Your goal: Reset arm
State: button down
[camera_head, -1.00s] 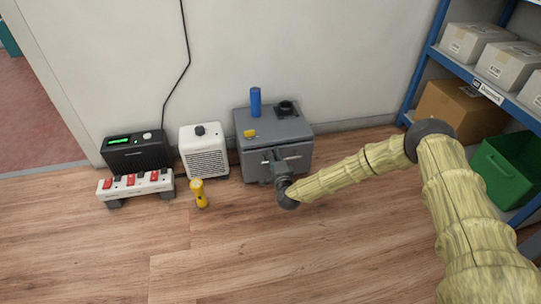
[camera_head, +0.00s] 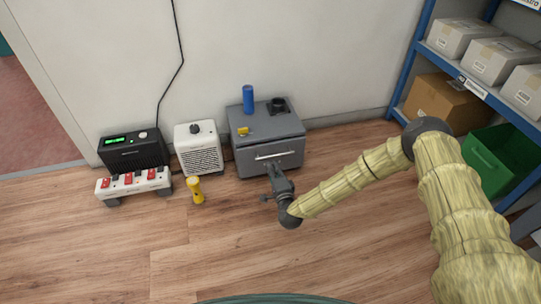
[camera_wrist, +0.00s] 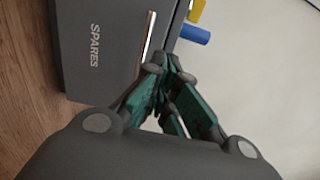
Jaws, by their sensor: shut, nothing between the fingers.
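My gripper (camera_head: 270,182) is in front of the grey drawer unit (camera_head: 288,124), a little below its silver bar handle (camera_head: 271,155) in the head view. In the wrist view my gripper (camera_wrist: 166,66) has its fingertips together with nothing between them. The drawer front, marked SPARES (camera_wrist: 95,46), and the handle (camera_wrist: 148,40) show beyond and beside the fingertips. The drawer front looks shut. A blue cylinder (camera_head: 248,98), a small yellow item (camera_head: 243,131) and a black round piece (camera_head: 279,103) are on top of the unit.
A white heater-like box (camera_head: 199,150), a black device (camera_head: 134,153), a power strip (camera_head: 133,183) and a yellow flashlight (camera_head: 195,190) stand left of the unit. A blue shelf (camera_head: 407,68) with boxes and a green bin (camera_head: 489,158) is at the right. The front floor is clear.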

jog(key=shift+p+v, duration=0.55)
jog(key=shift+v, duration=1.5)
jog(key=shift+a+f, duration=0.1)
jog(key=s+f+n+g+y+p, duration=0.1)
jog(key=s+f+n+g, duration=0.35)
jog(key=s, duration=0.75)
jog(key=s+f+n+g, duration=0.4)
jog(key=s+n+g, duration=0.15)
jog(key=s, duration=0.55)
jog(key=s+d+r+n+g+h+p, duration=0.1)
jog(key=s+d+r+n+g+h, duration=0.2)
jog(key=s+d, duration=0.7)
jog(key=s+d+r+n+g+h, duration=0.25)
jog(key=s+d+g, duration=0.35)
jog(key=s, duration=0.7)
notch_tip(320, 180, up, 38)
jog(key=t+p, duration=0.1)
jog(key=p, duration=3.7)
jog(key=shift+w+d+y, duration=0.25)
jog(key=shift+d+y, duration=0.1)
jog(key=shift+d, duration=0.05)
